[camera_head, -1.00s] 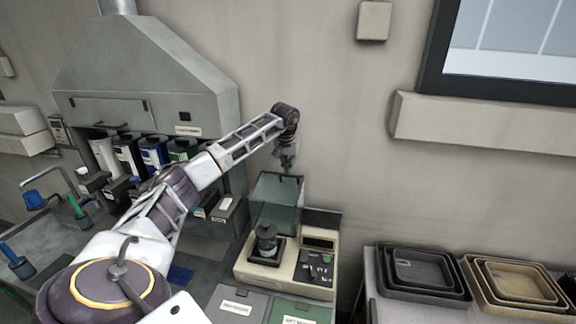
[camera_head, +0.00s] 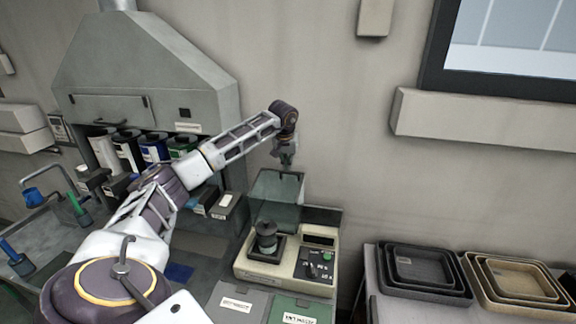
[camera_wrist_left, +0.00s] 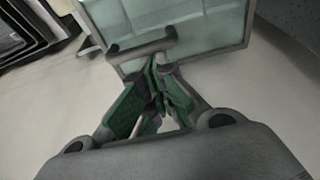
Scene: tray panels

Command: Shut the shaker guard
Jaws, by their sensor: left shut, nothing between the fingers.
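The shaker (camera_head: 245,262) is a cream bench machine with a dark control panel (camera_head: 319,265) at its right. A dark round vessel (camera_head: 266,240) stands on its platform. The clear greenish guard (camera_head: 275,200) stands raised at the back of the shaker. My left gripper (camera_head: 287,163) is shut and empty at the guard's top edge. In the left wrist view the green fingertips (camera_wrist_left: 157,80) are together beside the guard's grey handle bar (camera_wrist_left: 142,50), with the guard pane (camera_wrist_left: 190,28) beyond. I cannot tell whether they touch. My right gripper is not in view.
A grey fume hood (camera_head: 140,75) with several bottles stands on the left. Nested trays (camera_head: 415,291) lie on a table at the right. Labelled green and grey panels (camera_head: 240,303) lie in front of the shaker. The wall is close behind the guard.

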